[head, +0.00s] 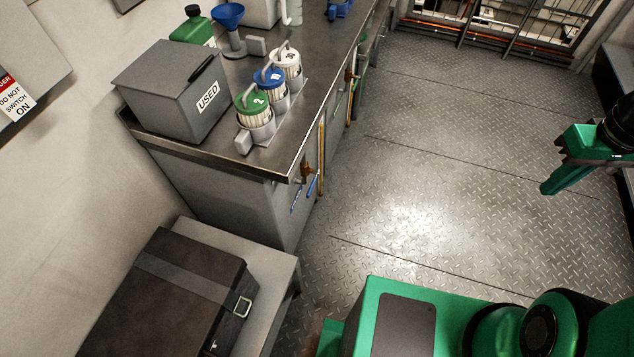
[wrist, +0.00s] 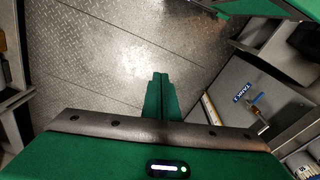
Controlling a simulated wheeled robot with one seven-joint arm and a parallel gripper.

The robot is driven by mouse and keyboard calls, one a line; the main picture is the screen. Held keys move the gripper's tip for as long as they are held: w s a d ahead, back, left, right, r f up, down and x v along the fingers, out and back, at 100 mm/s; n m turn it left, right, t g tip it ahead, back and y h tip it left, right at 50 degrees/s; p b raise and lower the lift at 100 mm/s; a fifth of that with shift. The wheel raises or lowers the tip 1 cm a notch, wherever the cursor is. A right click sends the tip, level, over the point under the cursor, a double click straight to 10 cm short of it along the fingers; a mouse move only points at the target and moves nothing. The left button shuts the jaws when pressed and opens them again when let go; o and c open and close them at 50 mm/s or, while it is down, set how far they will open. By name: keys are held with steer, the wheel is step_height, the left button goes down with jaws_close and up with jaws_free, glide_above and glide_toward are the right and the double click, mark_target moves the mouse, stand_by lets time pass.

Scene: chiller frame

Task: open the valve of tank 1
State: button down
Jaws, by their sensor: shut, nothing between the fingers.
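The tank 1 valve (head: 307,170) is a small brass fitting near the top of the cabinet's front face, close to its near corner. Its blue handle (head: 313,185) points down from the fitting. In the wrist view, the blue handle (wrist: 256,99) shows beside the blue TANK 1 label (wrist: 239,92). My gripper (head: 547,189) is shut and empty over the open floor, well to the right of the valve and apart from it. In the wrist view, its green fingers (wrist: 160,85) are together.
A yellowish upright tube (head: 321,160) stands just right of the valve. The steel counter (head: 290,145) overhangs it and holds a USED box (head: 175,90) and several capped filters. A black case (head: 165,290) lies on a low bench. The metal floor (head: 430,150) between is clear.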

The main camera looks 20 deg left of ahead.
steer(key=w+a+f+n+y, duration=0.2)
steer(key=w+a+f+n, duration=0.45)
steer(key=a, duration=0.45)
steer(key=n+y, duration=0.7)
steer(key=n, duration=0.1)
glide_toward(313, 183)
step_height(313, 183, up, 7)
steer(key=s+d, duration=0.2)
steer(key=s+d+f+x, duration=0.1)
steer(key=f+x, duration=0.1)
steer(key=x, duration=1)
steer(key=shift+w+d+f, duration=0.2)
steer(key=shift+w, duration=0.3)
steer(key=shift+s+a+n, duration=0.15)
steer(key=shift+n, duration=0.1)
